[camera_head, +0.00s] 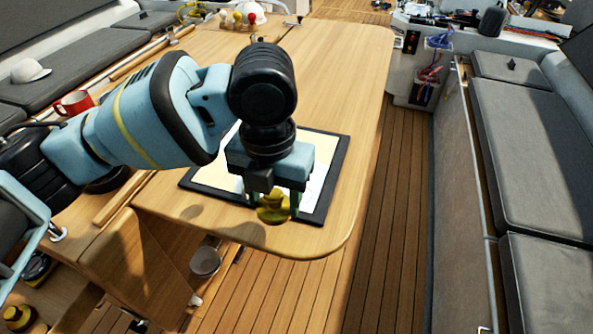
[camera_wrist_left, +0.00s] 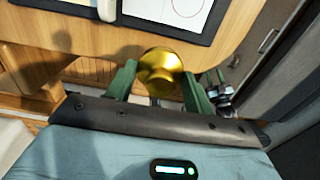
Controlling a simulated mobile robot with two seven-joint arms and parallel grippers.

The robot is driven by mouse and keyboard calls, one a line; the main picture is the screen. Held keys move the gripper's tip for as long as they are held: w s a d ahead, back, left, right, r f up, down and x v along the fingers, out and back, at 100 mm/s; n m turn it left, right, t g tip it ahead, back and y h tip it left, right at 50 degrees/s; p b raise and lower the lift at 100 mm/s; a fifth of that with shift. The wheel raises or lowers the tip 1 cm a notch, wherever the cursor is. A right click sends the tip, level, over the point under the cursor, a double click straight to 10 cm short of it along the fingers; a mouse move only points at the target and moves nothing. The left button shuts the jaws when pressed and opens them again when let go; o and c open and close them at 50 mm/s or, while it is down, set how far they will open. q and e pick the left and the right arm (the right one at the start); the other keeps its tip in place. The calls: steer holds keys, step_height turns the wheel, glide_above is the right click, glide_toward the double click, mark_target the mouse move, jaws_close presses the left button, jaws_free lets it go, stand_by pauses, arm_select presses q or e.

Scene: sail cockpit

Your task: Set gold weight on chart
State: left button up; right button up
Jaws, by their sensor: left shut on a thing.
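The gold weight (camera_head: 273,207) is a small round knobbed piece, held between the green fingers of my left gripper (camera_head: 272,200). The weight also shows in the left wrist view (camera_wrist_left: 158,70), between the two fingertips. The chart (camera_head: 214,172) is a pale sheet in a dark frame lying flat on the wooden table; my left arm and gripper hide much of it. In the head view the weight appears over the frame's near edge; its height above the table is hard to tell. The chart's corner also shows at the top of the left wrist view (camera_wrist_left: 192,12). My right gripper is not in view.
The wooden table (camera_head: 345,75) has a rounded near edge and free room beyond the chart. A red mug (camera_head: 74,103) stands at the left. A second gold piece (camera_head: 18,316) lies low at the bottom left. Grey benches (camera_head: 530,140) line the right.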

arm_select(q)
steer(key=w+d, duration=0.1)
steer(key=w, duration=0.1)
steer(key=w+d, duration=0.1)
steer(key=w, duration=0.2)
steer(key=w+d, duration=0.1)
steer(key=w, duration=0.1)
steer(key=shift+w+d+f, duration=0.25)
steer(key=shift+d+f, duration=0.1)
steer(key=shift+w+d, duration=0.1)
steer(key=shift+w, duration=0.15)
steer(key=shift+f, duration=1.75)
steer(key=shift+f, duration=0.2)
steer(key=o, duration=1.2)
steer(key=shift+o, duration=0.2)
steer(key=shift+r, duration=0.15)
step_height(320, 180, up, 12)
